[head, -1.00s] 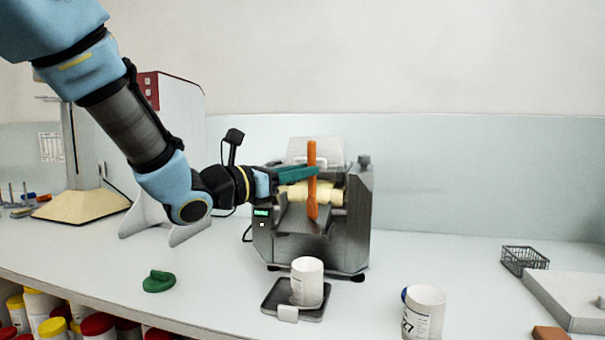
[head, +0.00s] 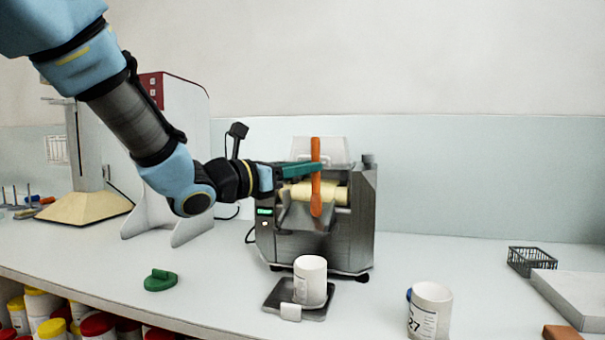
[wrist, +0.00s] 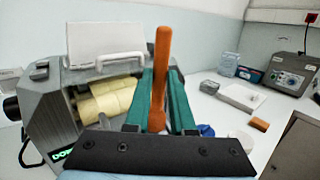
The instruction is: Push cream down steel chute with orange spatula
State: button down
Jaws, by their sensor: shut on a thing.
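The orange spatula (head: 316,170) stands upright in my gripper (head: 308,168), its lower end in front of the steel chute (head: 300,216). My gripper's green fingers are shut on the spatula, seen from behind in the wrist view (wrist: 157,90). The mill (head: 350,215) has pale cream-coloured rollers (head: 335,193); they also show in the wrist view (wrist: 105,98). A white jar (head: 310,282) stands on a dark tray (head: 272,300) below the chute. Whether cream lies on the chute, and whether the spatula touches it, I cannot tell.
A green lid-like piece (head: 160,280) lies on the bench at left. Another white jar (head: 430,310) stands at front right. A wire basket (head: 530,260) and a pale slab (head: 575,295) lie further right.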

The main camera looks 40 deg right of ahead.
jog(key=d, duration=0.1)
jog(key=w+r, duration=0.1)
jog(key=d, duration=0.1)
jog(key=shift+w+d+r, duration=0.25)
jog(key=shift+w+d, duration=0.05)
jog(key=shift+w, duration=0.05)
notch_tip(320, 180, up, 6)
jog(key=s+a+p, duration=0.1)
jog(key=a+p, duration=0.1)
jog(key=shift+s+f, duration=0.2)
jog(key=shift+f, duration=0.05)
dwell(0.4)
jog(key=r, duration=0.1)
jog(key=a+r+p, duration=0.1)
jog(key=shift+s+r, duration=0.3)
jog(key=shift+r, duration=0.05)
jog(key=shift+a+f, duration=0.1)
dwell(0.3)
